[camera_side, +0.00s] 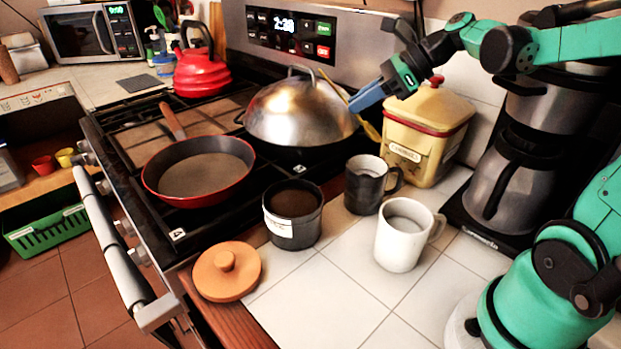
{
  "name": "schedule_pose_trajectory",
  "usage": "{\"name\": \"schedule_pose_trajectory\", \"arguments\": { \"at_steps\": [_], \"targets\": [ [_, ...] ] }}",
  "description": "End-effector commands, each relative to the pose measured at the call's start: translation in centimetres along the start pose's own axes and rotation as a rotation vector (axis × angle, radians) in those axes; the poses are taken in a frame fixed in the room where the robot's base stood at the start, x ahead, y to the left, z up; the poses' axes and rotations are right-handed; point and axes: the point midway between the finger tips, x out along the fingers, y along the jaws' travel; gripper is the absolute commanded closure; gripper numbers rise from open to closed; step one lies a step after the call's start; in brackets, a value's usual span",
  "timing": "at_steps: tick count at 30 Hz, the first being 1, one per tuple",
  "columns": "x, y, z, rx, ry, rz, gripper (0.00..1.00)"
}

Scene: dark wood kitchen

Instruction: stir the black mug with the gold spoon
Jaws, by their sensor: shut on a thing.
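The black mug (366,188) stands upright on the white tiled counter, its handle to the right. My gripper (356,101), with blue fingers, is up above and behind the mug, in front of the steel dome lid. It is shut on the gold spoon (371,131). The spoon slants, with its thin handle up to the left and its lower end down to the right, above the mug and apart from it. The fingers hide the middle of the spoon.
A white mug (404,236) stands close in front of the black mug. A dark labelled pot (292,218) is to its left, and a yellow canister (427,132) is behind right. A terracotta lid (227,272) lies at front. The stove holds a red pan (197,173) and a domed wok (298,115).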

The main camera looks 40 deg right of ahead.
Motion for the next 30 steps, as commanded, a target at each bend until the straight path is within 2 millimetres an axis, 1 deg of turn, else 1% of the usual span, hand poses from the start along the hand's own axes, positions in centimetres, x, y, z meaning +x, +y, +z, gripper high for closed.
{"name": "schedule_pose_trajectory", "arguments": {
  "at_steps": [1, 4, 10, 17, 30],
  "targets": [
    [-0.6, -0.3, 0.0, 0.046, -0.051, -0.06, 1.0],
    [-1.3, -0.8, 0.1, 0.097, -0.117, -0.136, 1.0],
    [-1.6, -1.2, 0.1, 0.128, -0.161, -0.188, 1.0],
    [-0.5, -1.2, -1.2, 0.127, -0.16, -0.187, 1.0],
    [2.3, -1.2, -4.6, 0.125, -0.159, -0.185, 1.0]
  ]
}}
